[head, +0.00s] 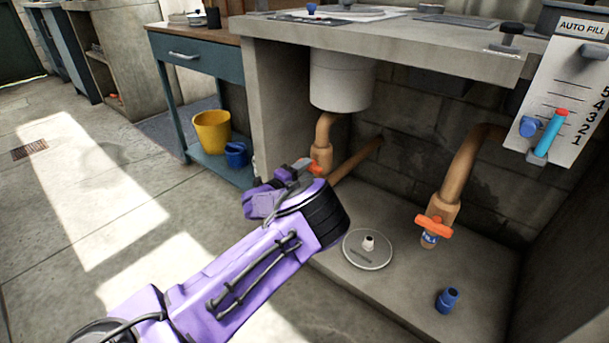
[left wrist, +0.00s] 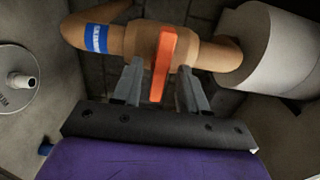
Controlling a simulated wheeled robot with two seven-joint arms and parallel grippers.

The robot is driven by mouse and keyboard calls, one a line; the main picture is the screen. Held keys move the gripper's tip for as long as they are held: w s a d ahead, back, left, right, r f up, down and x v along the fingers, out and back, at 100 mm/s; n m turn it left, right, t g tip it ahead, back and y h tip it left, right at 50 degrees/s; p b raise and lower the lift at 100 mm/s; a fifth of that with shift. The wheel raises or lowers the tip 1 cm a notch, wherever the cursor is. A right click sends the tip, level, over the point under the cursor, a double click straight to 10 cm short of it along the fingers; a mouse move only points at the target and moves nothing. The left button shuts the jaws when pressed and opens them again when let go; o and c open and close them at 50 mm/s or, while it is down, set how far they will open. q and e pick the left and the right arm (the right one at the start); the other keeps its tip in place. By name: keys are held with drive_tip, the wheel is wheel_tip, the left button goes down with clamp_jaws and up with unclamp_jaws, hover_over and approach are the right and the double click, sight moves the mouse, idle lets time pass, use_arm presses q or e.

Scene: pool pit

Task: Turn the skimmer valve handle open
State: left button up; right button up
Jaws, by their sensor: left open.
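The orange valve handle (head: 315,169) sits on the tan pipe (head: 324,132) below the white cylinder (head: 340,82). In the left wrist view the handle (left wrist: 162,62) stands crosswise to the pipe (left wrist: 196,50), and a blue label (left wrist: 96,38) with text too small to read wraps the pipe. My left gripper (head: 297,168) is at this valve. In the left wrist view its two grey fingers (left wrist: 158,86) are open, one on each side of the handle, with visible gaps. My right gripper is not in view.
A second orange-handled valve (head: 434,227) hangs on the right pipe. A round white lid (head: 368,249) and a blue fitting (head: 448,300) are on the concrete floor. The counter (head: 400,40) overhangs the pipes. A yellow bucket (head: 211,132) stands on the shelf at left.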

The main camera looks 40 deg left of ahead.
use_arm(q)
drive_tip(key=shift+w, duration=0.2)
clamp_jaws()
drive_tip(key=n+p, duration=1.1)
drive_tip(key=n, duration=0.6)
drive_tip(key=shift+s+n, duration=0.1)
drive_tip(key=shift+n, duration=0.6)
